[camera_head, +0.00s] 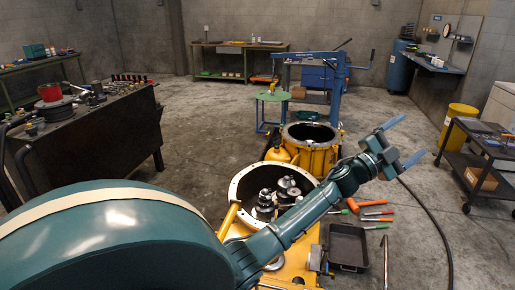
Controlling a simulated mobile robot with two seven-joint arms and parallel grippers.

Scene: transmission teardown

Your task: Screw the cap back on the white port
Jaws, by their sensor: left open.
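I cannot make out the white port or its cap in the head view. The open yellow transmission housing (236,196) stands in the lower middle, with dark and metallic gear parts (288,187) inside. My left arm crosses in front of it and hides part of it. My left gripper (414,135) is at the right of centre, its two blue fingers spread apart with nothing between them. It hangs in the air to the right of the housings, apart from them. My right gripper is out of view.
A second yellow housing (318,160) stands behind. Several hand tools (376,213) and a dark tray (348,243) lie at the lower right. A dark cart (480,150) is at right, a black workbench (90,135) at left, a blue crane (326,80) behind. A hose crosses the floor.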

